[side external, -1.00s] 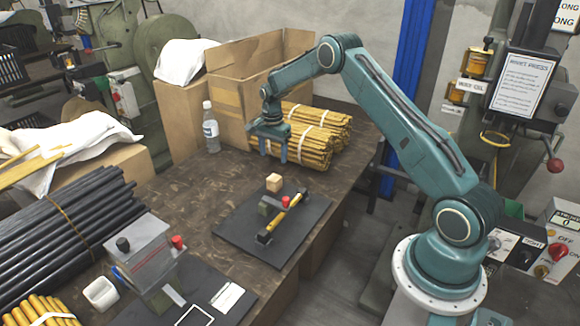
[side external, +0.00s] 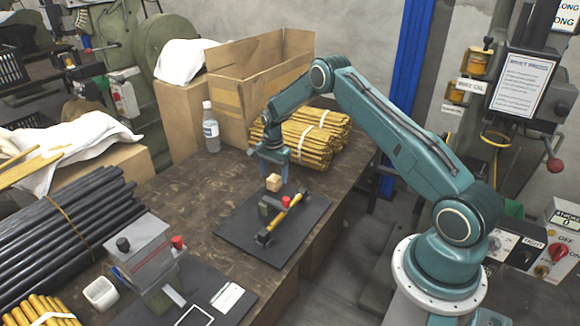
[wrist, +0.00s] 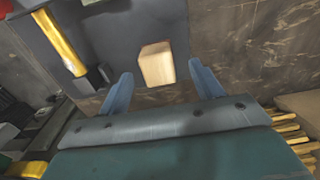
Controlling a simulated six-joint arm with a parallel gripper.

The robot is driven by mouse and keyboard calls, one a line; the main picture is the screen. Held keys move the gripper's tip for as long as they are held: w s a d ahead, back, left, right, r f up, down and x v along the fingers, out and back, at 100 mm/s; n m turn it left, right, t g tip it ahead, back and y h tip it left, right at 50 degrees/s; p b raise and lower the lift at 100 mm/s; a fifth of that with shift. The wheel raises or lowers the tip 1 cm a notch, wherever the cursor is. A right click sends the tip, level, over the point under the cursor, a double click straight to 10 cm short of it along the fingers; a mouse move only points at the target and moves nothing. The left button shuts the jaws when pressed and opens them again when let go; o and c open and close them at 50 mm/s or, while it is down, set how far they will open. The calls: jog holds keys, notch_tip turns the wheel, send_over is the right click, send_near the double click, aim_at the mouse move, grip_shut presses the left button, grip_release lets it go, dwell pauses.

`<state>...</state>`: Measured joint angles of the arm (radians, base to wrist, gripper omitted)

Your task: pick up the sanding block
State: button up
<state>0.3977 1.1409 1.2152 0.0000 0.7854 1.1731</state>
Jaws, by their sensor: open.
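The sanding block, a small pale wooden block (side external: 273,183), rests at the far end of a dark mat (side external: 240,232) on the workbench. My gripper (side external: 275,176) is open and low over the block, fingers pointing down. In the wrist view, the sanding block (wrist: 156,64) shows between and just beyond the two blue fingertips (wrist: 160,70), with a gap on each side. I see no contact with it.
A hammer with a yellow handle (side external: 288,212) lies on the mat close to the block, beside a grey-green piece with a red knob (side external: 286,201). Bundled yellow rods (side external: 310,138) and an open cardboard box (side external: 258,80) stand behind. A water bottle (side external: 211,130) stands left.

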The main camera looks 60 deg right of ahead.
aim_at(274, 178)
jog(key=shift+s+a+f, duration=0.1)
jog(key=shift+a+f, duration=0.05)
jog(key=shift+f, duration=1.85)
jog(key=c, duration=1.1)
